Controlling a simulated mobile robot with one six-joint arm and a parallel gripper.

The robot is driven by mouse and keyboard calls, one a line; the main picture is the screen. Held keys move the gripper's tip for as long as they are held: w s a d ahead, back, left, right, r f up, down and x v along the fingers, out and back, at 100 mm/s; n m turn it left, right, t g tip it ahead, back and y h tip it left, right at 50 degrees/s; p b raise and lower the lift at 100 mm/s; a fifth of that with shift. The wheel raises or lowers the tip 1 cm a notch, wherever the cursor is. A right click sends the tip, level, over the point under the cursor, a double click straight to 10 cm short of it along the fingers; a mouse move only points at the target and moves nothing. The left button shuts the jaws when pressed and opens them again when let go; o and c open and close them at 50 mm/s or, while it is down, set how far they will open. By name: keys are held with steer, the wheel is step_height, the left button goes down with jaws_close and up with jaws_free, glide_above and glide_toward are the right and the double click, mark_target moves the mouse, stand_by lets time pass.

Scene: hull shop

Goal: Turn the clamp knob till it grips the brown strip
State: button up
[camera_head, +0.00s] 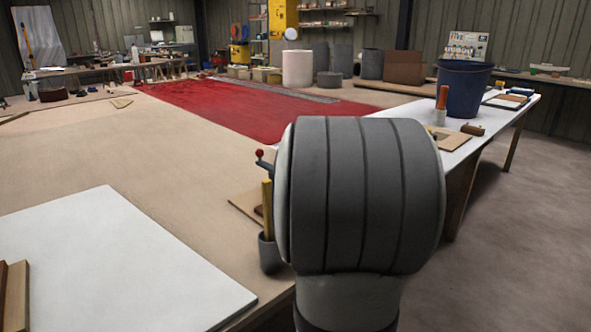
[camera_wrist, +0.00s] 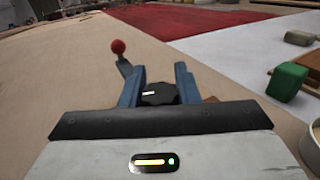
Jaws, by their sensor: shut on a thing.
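In the wrist view, my gripper (camera_wrist: 160,70) has its two blue fingers on either side of a dark round knob (camera_wrist: 158,95) with a short white mark pointing left. The fingers are shut on the knob. A grey lever with a red ball (camera_wrist: 118,47) rises just left of the left finger. The red ball also shows in the head view (camera_head: 259,153), left of my arm, which hides the gripper and knob there. A small patch of brown (camera_wrist: 210,99) shows beside the right finger; I cannot tell whether it is the strip. Any contact between clamp and strip is hidden.
A dark cup (camera_head: 270,254) holding something yellow stands left of my arm. A white board (camera_head: 110,262) lies at front left. A blue bucket (camera_head: 464,90) stands on the white bench at right. In the wrist view, a green block (camera_wrist: 287,81) lies at right.

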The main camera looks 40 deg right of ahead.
steer(key=shift+r, duration=0.1)
steer(key=o, duration=1)
steer(key=shift+c, duration=0.2)
steer(key=p+v, duration=0.1)
steer(key=v, duration=0.5)
steer(key=shift+s, duration=0.3)
steer(key=shift+s+a, duration=0.3)
steer(key=shift+s, duration=0.25)
